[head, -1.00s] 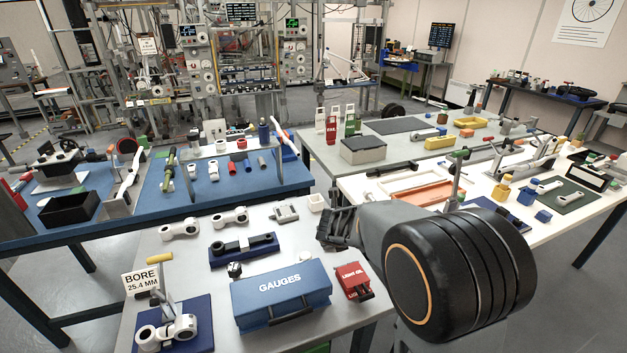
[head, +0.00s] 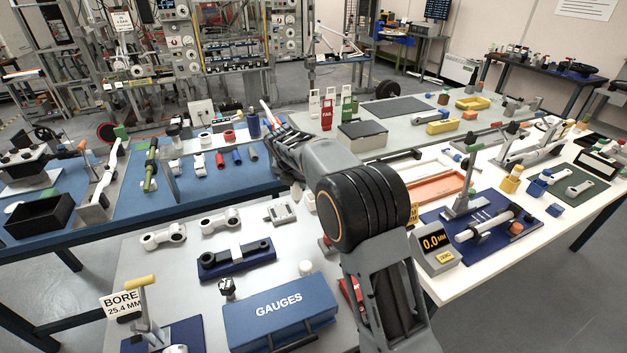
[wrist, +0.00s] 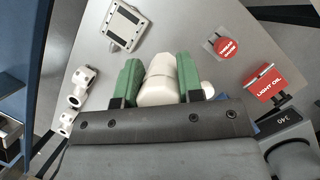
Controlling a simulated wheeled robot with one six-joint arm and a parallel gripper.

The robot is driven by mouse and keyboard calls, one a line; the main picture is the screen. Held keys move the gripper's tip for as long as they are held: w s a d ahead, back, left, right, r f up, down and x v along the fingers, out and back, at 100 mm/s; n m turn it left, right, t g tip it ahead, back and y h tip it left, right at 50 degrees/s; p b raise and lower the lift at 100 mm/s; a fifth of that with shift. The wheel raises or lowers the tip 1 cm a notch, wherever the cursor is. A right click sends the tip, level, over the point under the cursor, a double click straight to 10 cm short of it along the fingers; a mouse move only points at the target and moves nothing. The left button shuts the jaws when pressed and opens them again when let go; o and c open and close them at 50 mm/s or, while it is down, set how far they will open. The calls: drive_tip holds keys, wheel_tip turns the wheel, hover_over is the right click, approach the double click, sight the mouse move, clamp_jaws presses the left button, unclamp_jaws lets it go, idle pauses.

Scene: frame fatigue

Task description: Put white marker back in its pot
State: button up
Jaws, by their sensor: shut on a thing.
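My gripper (wrist: 158,88) shows two green fingers in the wrist view, shut on a white faceted piece (wrist: 158,82) that I take for the white marker. Its far end is hard to make out. A small white round-topped thing (head: 305,268) stands behind the gauges case. In the wrist view a white rounded thing (wrist: 208,88) shows just right of the right finger. I cannot tell which thing is the pot.
The blue GAUGES case (head: 280,311) lies at the near side of the grey table. White connecting rods (head: 163,236) and a grey block (head: 280,212) lie left of my arm.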

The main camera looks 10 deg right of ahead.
drive_tip(key=shift+w+d+f+p, duration=0.85)
drive_tip(key=shift+w+d+f, duration=0.45)
drive_tip(key=shift+w+f, duration=0.75)
drive_tip(key=shift+w+d+f+p, duration=0.85)
drive_tip(key=shift+w+d+f, duration=0.4)
drive_tip(key=shift+w+f, duration=0.75)
drive_tip(key=shift+w+d+f+p, duration=0.85)
drive_tip(key=shift+w+d+f, duration=0.45)
drive_tip(key=shift+w+f, duration=0.75)
drive_tip(key=shift+s+f, duration=0.25)
drive_tip(key=shift+f, duration=0.05)
drive_tip(key=o, duration=1)
drive_tip(key=shift+o, duration=0.2)
